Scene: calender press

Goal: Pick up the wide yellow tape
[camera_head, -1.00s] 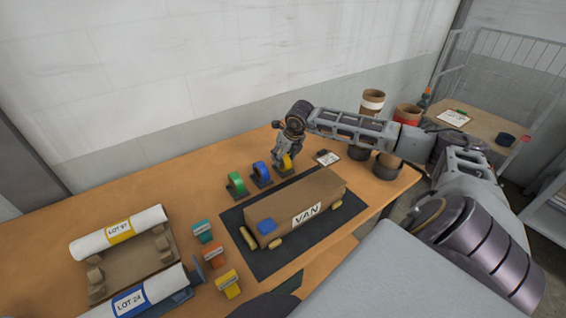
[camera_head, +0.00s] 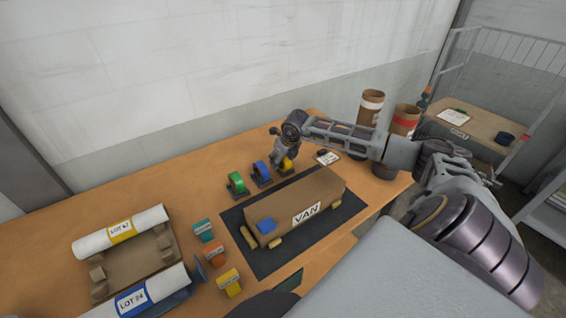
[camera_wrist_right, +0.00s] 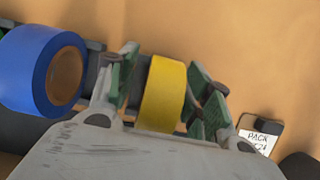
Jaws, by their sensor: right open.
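The wide yellow tape (camera_wrist_right: 162,92) sits in a dark holder and shows between the two green-padded fingers of my right gripper (camera_wrist_right: 160,88) in the right wrist view. The fingers are open, one on each side of the roll, with a visible gap on the right side. In the head view the yellow tape (camera_head: 287,164) is partly hidden under my right gripper (camera_head: 283,160). The blue tape (camera_head: 261,169) stands just to its left, also large in the right wrist view (camera_wrist_right: 40,70), and the green tape (camera_head: 236,181) is further left. My left gripper is not seen.
A brown carton marked VAN (camera_head: 300,207) lies on a dark mat (camera_head: 340,218) in front of the tapes. A tag marked PACK (camera_wrist_right: 258,138) lies right of the gripper. Labelled rolls (camera_head: 120,232) are at left; cardboard tubes (camera_head: 370,106) stand at back right.

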